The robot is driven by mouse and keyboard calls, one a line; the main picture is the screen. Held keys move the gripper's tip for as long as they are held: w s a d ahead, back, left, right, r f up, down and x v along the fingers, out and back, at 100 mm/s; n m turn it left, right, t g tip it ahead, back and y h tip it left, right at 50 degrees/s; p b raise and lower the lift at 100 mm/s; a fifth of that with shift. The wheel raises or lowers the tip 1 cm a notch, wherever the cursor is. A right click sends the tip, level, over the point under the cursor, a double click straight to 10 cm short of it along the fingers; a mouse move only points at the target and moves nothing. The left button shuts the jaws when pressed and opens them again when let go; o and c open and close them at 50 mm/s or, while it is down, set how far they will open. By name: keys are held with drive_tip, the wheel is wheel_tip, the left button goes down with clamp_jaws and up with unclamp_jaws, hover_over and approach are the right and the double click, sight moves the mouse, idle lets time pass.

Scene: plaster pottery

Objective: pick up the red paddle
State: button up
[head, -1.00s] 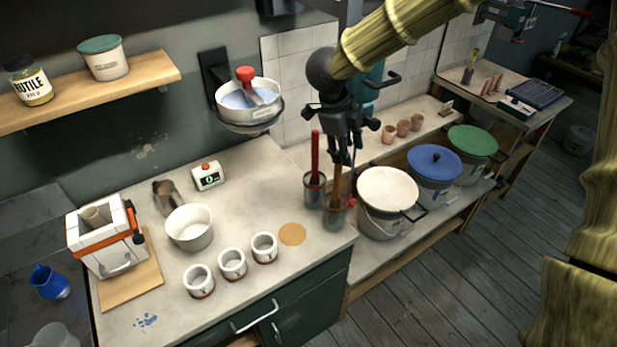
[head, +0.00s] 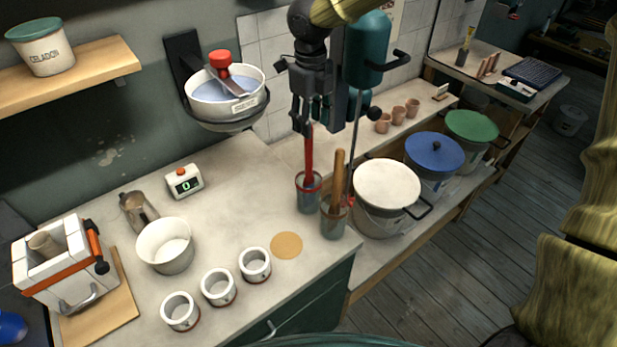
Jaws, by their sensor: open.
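The red paddle (head: 309,158) stands upright in a glass jar (head: 308,195) on the worktop, its long handle pointing up. My gripper (head: 303,127) hangs fingers down right at the top of this handle. Its dark fingers are open and partly hide the handle's upper end. I cannot tell whether the handle is between the fingers or just behind or in front of them.
A second jar (head: 335,222) with a wooden handle (head: 338,178) stands close to the right. A teal mixer (head: 366,50) with a thin shaft is right beside my gripper. A lidded white bucket (head: 387,185) stands further right.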

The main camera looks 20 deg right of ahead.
drive_tip(key=shift+w+f, duration=0.1)
drive_tip(key=shift+f, duration=0.6)
drive_tip(key=shift+s+f+p, duration=0.2)
drive_tip(key=shift+f+p, duration=0.15)
drive_tip(key=shift+p, duration=0.15)
drive_tip(key=f+p, duration=0.1)
drive_tip(key=f, duration=0.1)
drive_tip(key=f+p, duration=0.1)
drive_tip(key=f, duration=0.1)
drive_tip(key=shift+w+a+f, duration=0.1)
drive_tip(key=shift+a+f, duration=0.1)
drive_tip(key=shift+f, duration=0.05)
clamp_jaws()
